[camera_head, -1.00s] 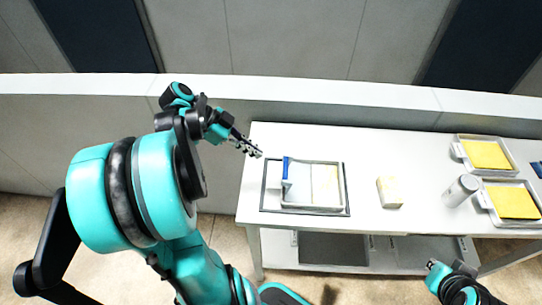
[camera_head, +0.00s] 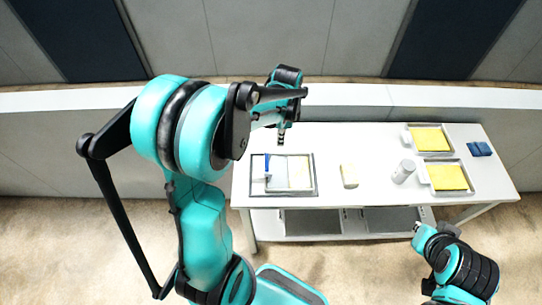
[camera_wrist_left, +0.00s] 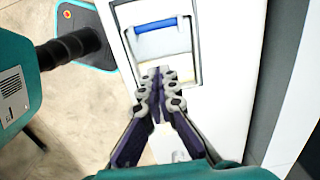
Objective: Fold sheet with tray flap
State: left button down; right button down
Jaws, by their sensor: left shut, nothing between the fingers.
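The tray (camera_head: 314,180) lies on the left part of the table, with a grey frame around it. Its flap has a blue handle bar (camera_head: 268,168) on the left side; the bar also shows in the left wrist view (camera_wrist_left: 155,26). A pale sheet (camera_head: 299,174) lies in the tray, its right part beige. My left gripper (camera_head: 281,140) is behind the tray's far edge in the head view, apart from the handle. In the left wrist view its fingers (camera_wrist_left: 160,80) are shut and empty, overlapping the tray's near edge.
A cream block (camera_head: 349,175) and a grey cylinder (camera_head: 403,171) stand right of the tray on the white table (camera_head: 330,195). Two trays with yellow sheets (camera_head: 430,140) (camera_head: 448,178) and blue items (camera_head: 479,149) are at the right. My right arm is at lower right.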

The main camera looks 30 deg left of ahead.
pick_arm(q)
jog(key=a+f, duration=0.1)
jog(key=f, duration=0.2)
jog(key=s+f, duration=0.1)
jog(key=f, duration=0.3)
jog(key=a+f+b, duration=0.1)
jog(key=f, duration=0.3)
jog(key=shift+s+a+f, duration=0.1)
jog(key=shift+s+a, duration=0.2)
jog(key=shift+a, duration=0.05)
